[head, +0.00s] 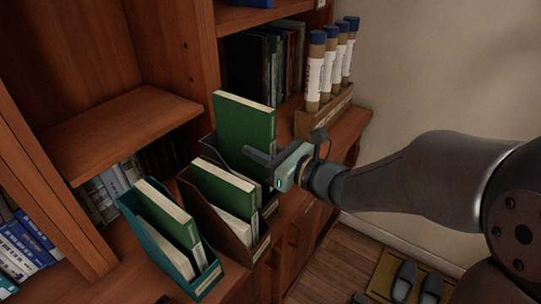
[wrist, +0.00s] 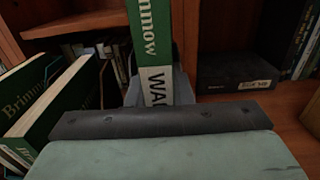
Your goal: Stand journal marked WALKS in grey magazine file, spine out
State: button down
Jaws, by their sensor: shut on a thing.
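A tall green journal (head: 244,122) stands nearly upright, its lower part between the walls of the grey magazine file (head: 208,146). In the wrist view its green spine (wrist: 145,36) faces me, with a white label whose visible letters begin "WA"; the rest is hidden behind my jaw. The grey file also shows in the wrist view (wrist: 183,88) on both sides of the spine. My gripper (head: 268,160) is shut on this journal at its spine side, in front of the file. Whether the journal's foot touches the file's floor is hidden.
A brown file (head: 222,222) and a teal file (head: 160,241), each holding green journals, stand to the left. Capped tubes (head: 330,68) stand in a wooden rack behind, to the right. Shelf uprights rise at left; open floor lies at right.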

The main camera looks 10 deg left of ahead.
aim_at(255, 164)
jog(key=f+b, duration=0.1)
jog(key=a+f+b, duration=0.1)
jog(key=f+b, duration=0.2)
jog(key=shift+w+a+f+b, duration=0.25)
jog(key=shift+w+f+b, duration=0.1)
jog(key=shift+w, duration=0.05)
jog(key=c, duration=1.2)
grip_release()
jog(key=shift+c, duration=0.8)
